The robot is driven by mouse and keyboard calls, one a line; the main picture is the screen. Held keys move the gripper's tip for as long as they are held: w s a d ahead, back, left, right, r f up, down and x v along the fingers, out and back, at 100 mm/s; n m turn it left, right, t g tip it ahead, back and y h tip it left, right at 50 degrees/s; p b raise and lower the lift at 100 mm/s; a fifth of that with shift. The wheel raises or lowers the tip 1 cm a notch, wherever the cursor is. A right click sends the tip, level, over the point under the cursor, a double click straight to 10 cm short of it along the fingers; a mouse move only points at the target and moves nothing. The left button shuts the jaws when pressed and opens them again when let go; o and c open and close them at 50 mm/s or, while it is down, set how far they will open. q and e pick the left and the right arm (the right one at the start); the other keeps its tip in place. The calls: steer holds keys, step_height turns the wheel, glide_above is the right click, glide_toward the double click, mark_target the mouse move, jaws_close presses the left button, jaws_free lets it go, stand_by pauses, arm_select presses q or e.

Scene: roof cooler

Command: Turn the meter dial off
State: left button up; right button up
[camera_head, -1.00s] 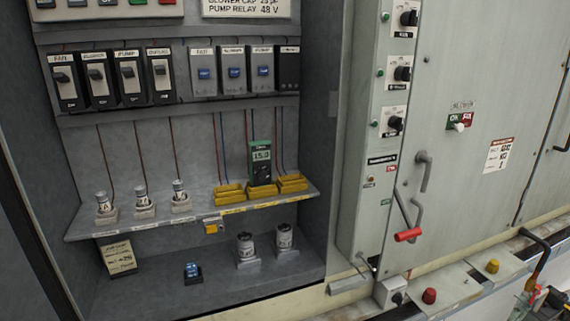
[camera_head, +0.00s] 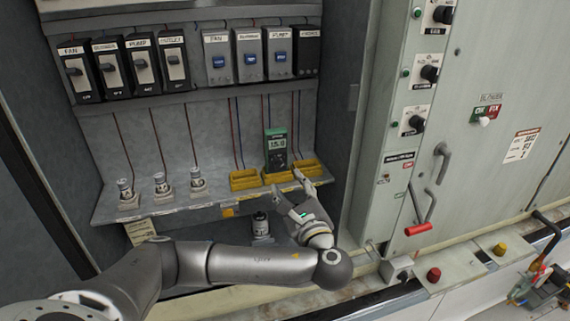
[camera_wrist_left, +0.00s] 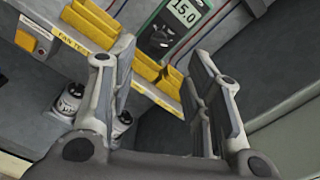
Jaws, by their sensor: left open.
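The meter (camera_head: 276,148) is green with a black face and stands in a yellow holder on the cabinet shelf. Its display reads about 15.0. In the left wrist view the meter (camera_wrist_left: 172,22) is at the top, with its dark dial (camera_wrist_left: 162,40) partly in view below the display. My left gripper (camera_head: 290,188) is open and empty, just below and in front of the meter, by the shelf edge. In the left wrist view the open fingers (camera_wrist_left: 165,65) stand on either side below the meter, apart from it. My right gripper is not in view.
Yellow trays (camera_head: 244,180) line the shelf beside the meter. Small cylinders (camera_head: 161,184) stand at the shelf's left. A capacitor (camera_head: 261,226) stands below, partly behind my arm. A red-handled lever (camera_head: 418,229) juts from the panel at right.

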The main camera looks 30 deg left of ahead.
mark_target(279, 168)
arm_select(q)
steer(key=p+x, duration=0.2)
steer(key=x, duration=0.5)
steer(key=shift+w+a+p, duration=0.25)
steer(key=shift+a+p, duration=0.05)
steer(key=shift+p, duration=0.1)
steer(key=shift+w+a, duration=0.4)
jaws_close()
steer(key=shift+f+n+b, duration=0.25)
steer(key=shift+n+b, duration=0.6)
steer(key=shift+f+n+b, duration=0.2)
steer(key=shift+n+b, duration=0.6)
steer(key=shift+n, duration=0.05)
steer(key=n+b, duration=1.5)
steer(key=shift+f+n+b, duration=0.25)
steer(key=shift+n+b, duration=0.05)
steer(key=shift+b, duration=0.05)
steer(key=n+b, duration=0.3)
steer(key=shift+r+n, duration=0.1)
steer(key=shift+n, duration=0.2)
steer(key=shift+r+n+b, duration=0.1)
steer(key=shift+n+b, duration=0.4)
steer(key=shift+n, duration=0.2)
steer(key=shift+r, duration=0.1)
